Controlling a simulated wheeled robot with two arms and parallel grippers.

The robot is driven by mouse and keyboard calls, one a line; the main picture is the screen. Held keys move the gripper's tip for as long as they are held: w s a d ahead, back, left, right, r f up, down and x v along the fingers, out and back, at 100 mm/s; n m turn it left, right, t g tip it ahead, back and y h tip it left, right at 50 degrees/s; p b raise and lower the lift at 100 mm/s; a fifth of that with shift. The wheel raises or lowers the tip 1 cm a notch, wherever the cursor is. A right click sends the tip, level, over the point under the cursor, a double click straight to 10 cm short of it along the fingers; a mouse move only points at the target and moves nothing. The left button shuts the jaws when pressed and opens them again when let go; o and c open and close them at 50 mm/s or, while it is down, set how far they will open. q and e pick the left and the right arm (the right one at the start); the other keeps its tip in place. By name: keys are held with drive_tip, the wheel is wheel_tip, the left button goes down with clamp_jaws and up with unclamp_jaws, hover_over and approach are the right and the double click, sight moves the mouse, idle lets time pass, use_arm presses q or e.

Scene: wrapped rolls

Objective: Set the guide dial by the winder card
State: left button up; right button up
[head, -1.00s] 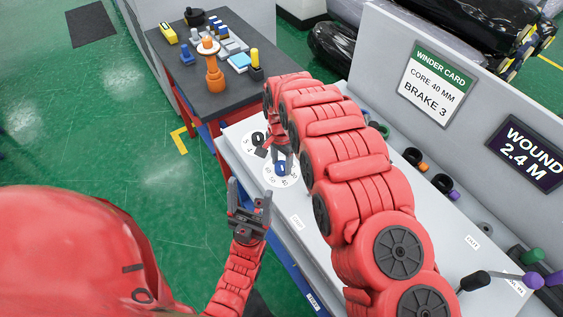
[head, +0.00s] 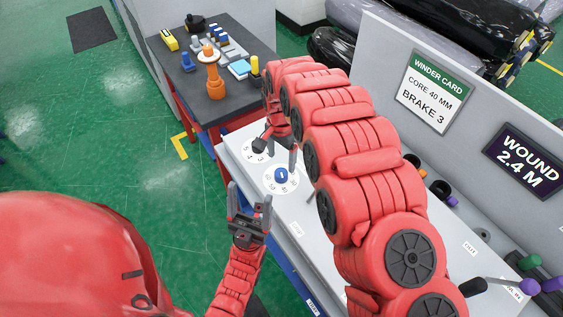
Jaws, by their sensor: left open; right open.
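The winder card (head: 435,92) on the grey panel reads CORE 40 MM, BRAKE 3. On the pale bench top, a round white dial (head: 270,185) with a blue knob (head: 281,174) carries numbers around its rim, 40 among them; I take it as the guide dial. The knob's pointer setting is too small to read. My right gripper (head: 278,151) is open just behind the blue knob, one finger close beside it, holding nothing. My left gripper (head: 250,193) is open and empty in front of the bench's near edge.
A second white dial (head: 247,151) with a black knob stands beyond, partly behind my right gripper. A dark table (head: 222,100) behind holds an orange spindle (head: 212,75) and small parts. A lever with a purple knob (head: 528,286) is at lower right. A screen (head: 525,162) reads WOUND 2.4 M.

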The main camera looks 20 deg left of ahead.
sight(281, 172)
wheel_tip(281, 172, up, 12)
drive_tip(key=p, duration=0.9)
drive_tip(key=shift+f, duration=0.2)
drive_tip(key=shift+s+f, duration=0.1)
drive_tip(key=shift+s, duration=0.05)
